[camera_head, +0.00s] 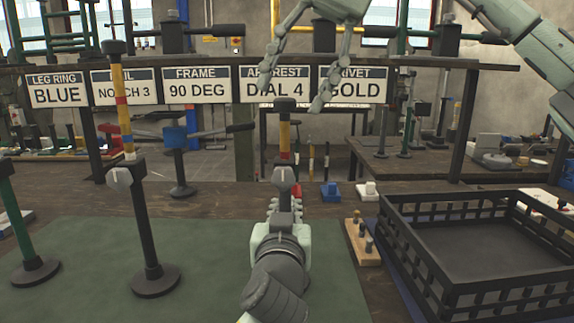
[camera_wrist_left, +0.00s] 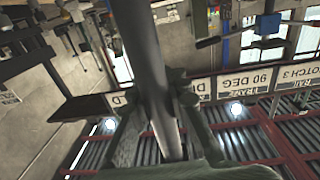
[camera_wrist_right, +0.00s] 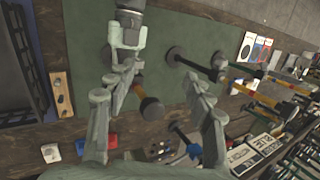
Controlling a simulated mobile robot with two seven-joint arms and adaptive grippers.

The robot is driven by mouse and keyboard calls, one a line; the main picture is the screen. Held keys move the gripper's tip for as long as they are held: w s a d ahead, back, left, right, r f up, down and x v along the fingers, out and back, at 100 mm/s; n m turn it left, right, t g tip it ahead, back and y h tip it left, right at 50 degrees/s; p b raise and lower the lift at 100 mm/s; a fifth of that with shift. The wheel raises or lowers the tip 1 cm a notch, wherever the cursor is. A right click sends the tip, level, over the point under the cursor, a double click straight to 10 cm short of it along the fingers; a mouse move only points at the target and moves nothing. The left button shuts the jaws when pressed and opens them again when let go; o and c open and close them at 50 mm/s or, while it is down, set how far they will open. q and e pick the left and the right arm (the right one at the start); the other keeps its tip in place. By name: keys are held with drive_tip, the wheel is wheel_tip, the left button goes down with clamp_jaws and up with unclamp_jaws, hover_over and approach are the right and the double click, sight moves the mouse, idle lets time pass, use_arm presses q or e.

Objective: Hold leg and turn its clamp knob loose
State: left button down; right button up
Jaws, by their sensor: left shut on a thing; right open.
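The held leg (camera_head: 284,148) is a dark upright pole with a yellow-and-red band near its top and a grey clamp knob (camera_head: 283,178) on its collar. My left gripper (camera_head: 284,207) is shut around its shaft below the knob; the dark shaft (camera_wrist_left: 150,75) fills the gap between the fingers in the left wrist view. My right gripper (camera_head: 295,92) is open and empty, above the leg's top. In the right wrist view, the leg's dark top (camera_wrist_right: 151,109) shows between the spread fingers, apart from them. The leg's foot is mostly hidden by my left arm.
Another banded leg (camera_head: 142,225) with a knob stands on the green mat (camera_head: 210,250) at left, and a green leg (camera_head: 15,235) beyond it. A black crate (camera_head: 400,235) and a wooden peg block (camera_head: 361,243) are at right. Sign boards (camera_head: 197,86) hang behind.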

sight(286, 167)
drive_tip(key=f, duration=0.4)
drive_tip(key=w+f+t+h, duration=0.1)
drive_tip(key=f, duration=0.3)
drive_tip(key=a+f+h, duration=0.1)
drive_tip(key=f, duration=0.3)
drive_tip(key=shift+w+t, duration=0.25)
drive_tip(key=shift+t, duration=0.05)
drive_tip(key=shift+c, duration=0.3)
drive_tip(key=c, duration=1.1)
